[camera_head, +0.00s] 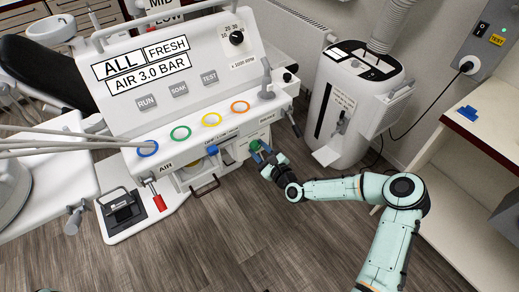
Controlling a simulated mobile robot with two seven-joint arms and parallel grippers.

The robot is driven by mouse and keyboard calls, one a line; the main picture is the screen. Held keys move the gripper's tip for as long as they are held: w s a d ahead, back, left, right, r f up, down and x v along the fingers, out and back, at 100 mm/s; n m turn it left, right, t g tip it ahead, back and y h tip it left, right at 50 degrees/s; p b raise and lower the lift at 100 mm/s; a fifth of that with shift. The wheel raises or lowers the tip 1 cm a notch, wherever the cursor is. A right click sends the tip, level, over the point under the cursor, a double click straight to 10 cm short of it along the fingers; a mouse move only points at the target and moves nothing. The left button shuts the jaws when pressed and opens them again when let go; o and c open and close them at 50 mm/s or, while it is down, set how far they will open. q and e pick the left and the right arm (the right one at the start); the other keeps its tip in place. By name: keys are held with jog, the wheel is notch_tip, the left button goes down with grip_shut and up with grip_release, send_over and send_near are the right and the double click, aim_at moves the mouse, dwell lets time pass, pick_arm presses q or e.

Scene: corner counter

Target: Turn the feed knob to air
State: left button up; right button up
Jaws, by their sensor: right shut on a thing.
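The white machine (190,85) has a sloped panel and a front strip with labels, one reading AIR (165,165). My right gripper (259,150) is at the right part of its lower front, shut on a small knob there, which I take to be the feed knob. The fingers hide most of that knob, so its pointer and setting cannot be read. A blue knob (212,150) sits left of the gripper, apart from it. A black dial (237,37) with numbers is at the top right of the panel. My left gripper is not in view.
Coloured rings, including a blue one (147,148), line the machine's ledge. A red-handled lever (159,202) hangs at its lower left. A white canister unit (345,105) stands close to the right of my gripper. The wooden floor (210,255) in front is clear.

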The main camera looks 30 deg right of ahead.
jog(key=shift+m, duration=0.8)
jog(key=o, duration=1)
jog(key=shift+o, duration=0.2)
jog(key=s+d, duration=0.1)
jog(key=s, duration=1.2)
jog(key=shift+s+d+r, duration=0.2)
jog(key=shift+r, duration=0.05)
